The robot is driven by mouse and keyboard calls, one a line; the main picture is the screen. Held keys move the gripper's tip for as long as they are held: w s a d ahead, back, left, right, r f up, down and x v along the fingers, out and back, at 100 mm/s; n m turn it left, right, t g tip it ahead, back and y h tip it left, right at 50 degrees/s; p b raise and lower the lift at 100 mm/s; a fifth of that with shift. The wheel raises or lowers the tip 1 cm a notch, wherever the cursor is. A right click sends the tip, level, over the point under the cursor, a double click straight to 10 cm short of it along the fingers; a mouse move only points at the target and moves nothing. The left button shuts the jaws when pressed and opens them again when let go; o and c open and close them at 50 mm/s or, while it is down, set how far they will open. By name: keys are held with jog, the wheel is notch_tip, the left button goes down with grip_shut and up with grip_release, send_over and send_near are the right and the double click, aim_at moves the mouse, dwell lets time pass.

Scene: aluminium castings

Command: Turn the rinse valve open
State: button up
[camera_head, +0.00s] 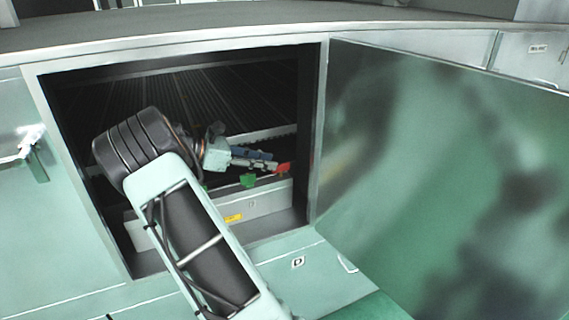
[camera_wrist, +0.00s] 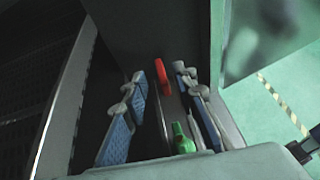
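The frames do not show which handle belongs to the rinse valve. A red handle (camera_head: 283,168) is at the right inside the open cabinet; it also shows in the wrist view (camera_wrist: 164,77). A green handle (camera_head: 248,180) sits to its left, on the front of a grey box, and a green piece shows in the wrist view (camera_wrist: 182,139). My gripper (camera_head: 272,161) reaches into the cabinet from the left. In the wrist view its two blue-padded fingers (camera_wrist: 160,85) stand apart with the red handle seen between their tips. I cannot tell whether they touch it.
The cabinet door (camera_head: 440,180) stands open to the right. The cabinet frame (camera_head: 315,130) is close to the right of my gripper. A grey box (camera_head: 270,200) with a yellow label (camera_head: 233,217) lies below. Dark ribbed surfaces fill the back.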

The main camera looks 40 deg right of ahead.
aim_at(284, 163)
jog(key=x, duration=0.6)
jog(key=shift+d+f, duration=0.15)
jog(key=shift+c, duration=0.2)
